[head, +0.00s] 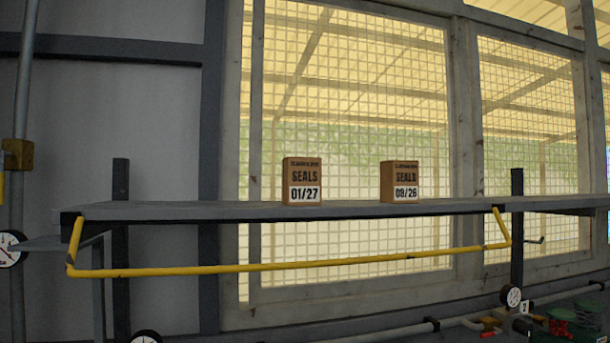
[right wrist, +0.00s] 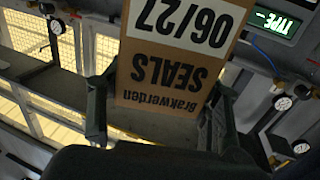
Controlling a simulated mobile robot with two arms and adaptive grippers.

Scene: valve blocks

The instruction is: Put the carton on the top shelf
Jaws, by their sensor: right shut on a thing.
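A brown carton (right wrist: 170,75) with a white label reading 06/27 and the word SEALS fills the middle of the right wrist view, its print upside down there. My right gripper (right wrist: 157,108) is shut on it, one finger on each side. Neither this carton nor my right gripper shows in the head view. The grey shelf (head: 235,211) runs across the head view. My left gripper is in neither view.
A yellow rail (head: 300,266) runs in front of and below the shelf. The shelf top is bare between the two cartons and on both sides of them. A mesh window (head: 350,120) stands behind. Gauges (head: 511,296) and pipes sit at the lower right.

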